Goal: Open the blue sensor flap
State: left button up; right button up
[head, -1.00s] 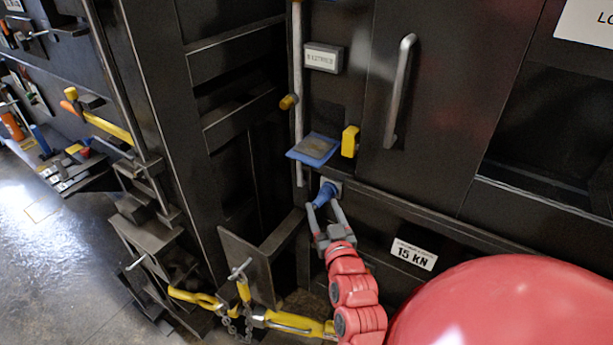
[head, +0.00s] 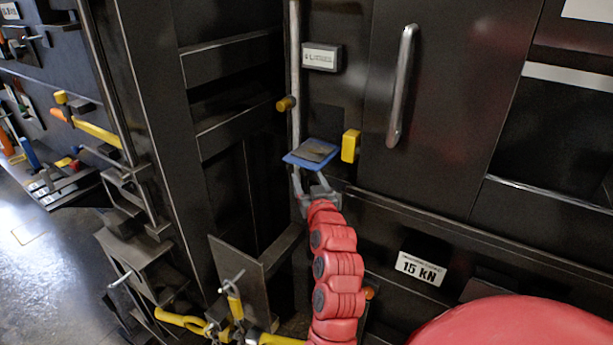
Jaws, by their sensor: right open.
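The blue sensor flap (head: 296,160), a blue-edged plate with a grey top, juts out from the dark machine front, left of a yellow block. My right gripper (head: 311,180), on the red arm, is just below the flap with its fingers apart and pointing up. The fingertips reach close to the flap's underside; I cannot tell whether they touch it. Nothing shows between the fingers. The blue knob-like part below the flap is hidden behind the gripper. My left gripper is not in view.
The yellow block (head: 350,146) and a vertical door handle (head: 402,86) are right of the flap. A vertical pipe (head: 295,70) with a brass-coloured knob (head: 286,103) is at its left. A yellow chained tool (head: 190,322) and an angled plate (head: 240,278) lie below.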

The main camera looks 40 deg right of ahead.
jog(key=shift+x, duration=0.8)
grip_shut()
dwell(1.0)
